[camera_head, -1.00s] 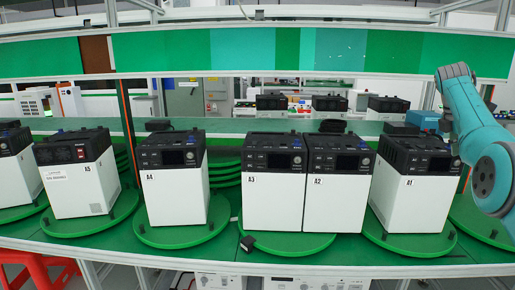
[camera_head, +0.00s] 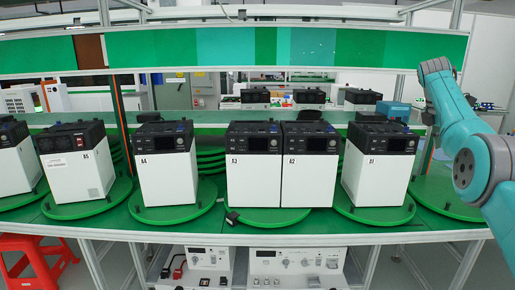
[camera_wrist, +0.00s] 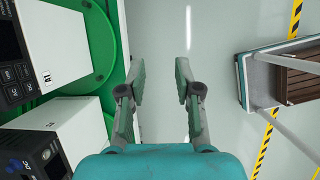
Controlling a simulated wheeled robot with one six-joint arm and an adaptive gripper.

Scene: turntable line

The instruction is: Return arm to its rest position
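My arm is at the right side of the head view, bent, in front of the line's right end; its gripper is outside that view. In the wrist view my gripper (camera_wrist: 160,88) has its two fingers apart with only pale floor between them. It is open and empty. The white unit A1 (camera_head: 372,182) with a black top stands on a green turntable at the right of the line. Part of it also shows at the left of the wrist view (camera_wrist: 60,50), to the left of my fingers and apart from them.
Units A2 (camera_head: 308,182), A3 (camera_head: 253,182), A4 (camera_head: 167,180) and A5 (camera_head: 77,178) stand along the green line. White instruments (camera_head: 295,262) sit below. A red stool (camera_head: 35,257) is at lower left. In the wrist view, a framed cart-like object (camera_wrist: 285,80) is at right, with floor between.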

